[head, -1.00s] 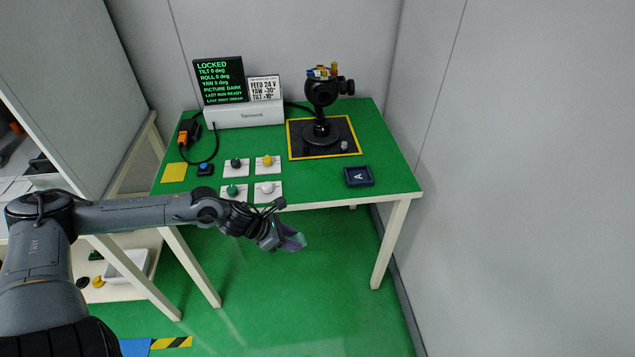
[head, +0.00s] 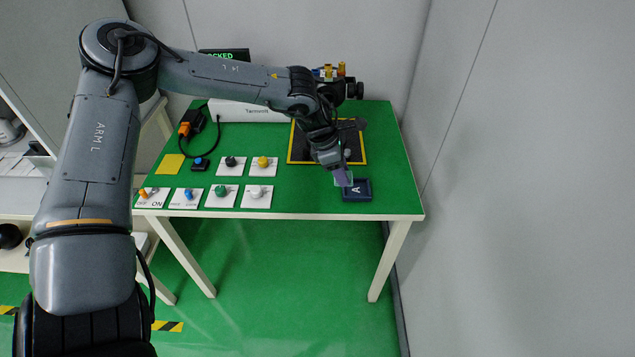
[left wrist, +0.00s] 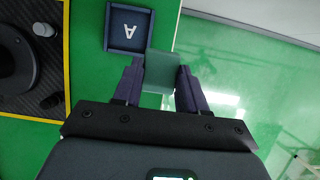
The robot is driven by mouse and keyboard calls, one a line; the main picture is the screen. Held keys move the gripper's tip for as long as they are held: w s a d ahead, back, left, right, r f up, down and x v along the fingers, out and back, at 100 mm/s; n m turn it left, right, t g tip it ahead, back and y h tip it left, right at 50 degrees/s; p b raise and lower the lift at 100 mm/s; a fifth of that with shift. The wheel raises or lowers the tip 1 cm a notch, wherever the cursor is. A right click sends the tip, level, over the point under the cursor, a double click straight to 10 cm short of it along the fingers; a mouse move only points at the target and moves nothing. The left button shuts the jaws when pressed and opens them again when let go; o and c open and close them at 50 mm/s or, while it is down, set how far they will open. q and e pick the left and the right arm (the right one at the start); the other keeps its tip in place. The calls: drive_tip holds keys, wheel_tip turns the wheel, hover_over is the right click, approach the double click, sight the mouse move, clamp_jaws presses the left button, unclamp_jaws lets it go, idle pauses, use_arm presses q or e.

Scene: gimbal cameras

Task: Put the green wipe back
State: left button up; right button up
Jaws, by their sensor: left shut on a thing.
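My left gripper (head: 343,178) is over the front right of the green table, just beside the dark blue tray (head: 357,190) marked A. In the left wrist view its fingers (left wrist: 160,88) are shut on a small dull green piece, the green wipe (left wrist: 160,66). The wipe overlaps the picture near the tray (left wrist: 113,42), and its height above the table is hard to tell. The tray looks empty inside apart from its letter. My right gripper is not in view.
A black camera gimbal on a yellow-edged dark mat (head: 297,146) stands behind the gripper. White plates with knobs (head: 257,197), a yellow square (head: 170,164) and a controller box (head: 240,111) lie to the left. A grey wall bounds the right.

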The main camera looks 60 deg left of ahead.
use_arm(q)
drive_tip(key=s+a+f, duration=0.1)
drive_tip(key=a+f, duration=0.1)
drive_tip(key=a, duration=0.1)
drive_tip(key=s+a+f, duration=0.2)
drive_tip(key=a, duration=0.1)
drive_tip(key=s+a+f+b, duration=0.1)
drive_tip(key=a+f, duration=0.1)
drive_tip(key=a, duration=0.2)
drive_tip(key=shift+s+f, duration=0.25)
drive_tip(key=shift+f, duration=0.05)
drive_tip(key=shift+f+b, duration=0.7)
drive_tip(key=shift+f, duration=1.3)
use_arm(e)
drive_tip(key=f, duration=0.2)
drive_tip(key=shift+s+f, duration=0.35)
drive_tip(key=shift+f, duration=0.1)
use_arm(q)
drive_tip(key=shift+f, duration=0.15)
drive_tip(key=o, duration=0.9)
drive_tip(key=shift+o, duration=0.2)
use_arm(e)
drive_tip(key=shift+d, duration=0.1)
